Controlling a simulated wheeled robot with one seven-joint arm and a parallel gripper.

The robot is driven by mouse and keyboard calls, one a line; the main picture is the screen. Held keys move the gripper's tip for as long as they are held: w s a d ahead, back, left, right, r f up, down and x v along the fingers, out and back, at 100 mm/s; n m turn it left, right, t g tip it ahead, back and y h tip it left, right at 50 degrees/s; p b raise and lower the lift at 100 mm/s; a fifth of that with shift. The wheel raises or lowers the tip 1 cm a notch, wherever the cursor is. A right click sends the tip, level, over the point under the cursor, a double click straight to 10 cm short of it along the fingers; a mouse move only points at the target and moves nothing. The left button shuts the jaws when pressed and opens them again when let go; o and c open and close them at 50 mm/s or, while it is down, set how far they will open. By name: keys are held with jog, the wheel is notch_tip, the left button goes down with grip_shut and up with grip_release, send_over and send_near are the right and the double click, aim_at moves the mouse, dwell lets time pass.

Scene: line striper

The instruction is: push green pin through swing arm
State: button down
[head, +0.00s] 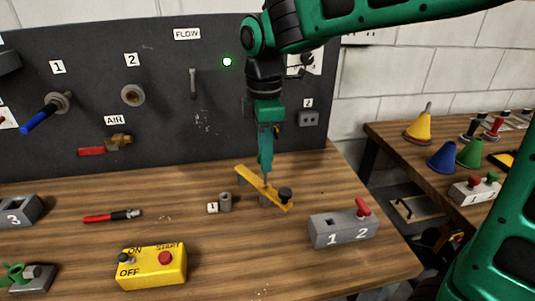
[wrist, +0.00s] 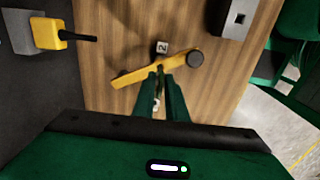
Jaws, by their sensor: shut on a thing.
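The yellow swing arm (head: 247,175) lies slantwise over a short grey post, with a black knob (head: 285,194) at its near right end. It also shows in the wrist view (wrist: 130,78), beside a label 2. My gripper (head: 265,172) points down at the middle of the swing arm, its tips at or just above it. In the wrist view my green fingers (wrist: 162,72) are close together and their tips meet the arm's edge in the picture. What they hold is mostly hidden between them; it appears to be the green pin. Whether it enters the arm cannot be seen.
A grey post (head: 225,202) with label 1 stands left of the swing arm. A grey block (head: 343,231) with a red lever is at right. The dark panel (head: 180,140) stands behind.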

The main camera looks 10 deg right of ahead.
aim_at(265, 183)
jog(key=shift+f, duration=2.65)
dwell(1.4)
jog(key=c, duration=1.4)
grip_release()
jog(key=shift+r, duration=0.1)
jog(key=shift+r, duration=3.4)
jog(key=shift+s, duration=0.1)
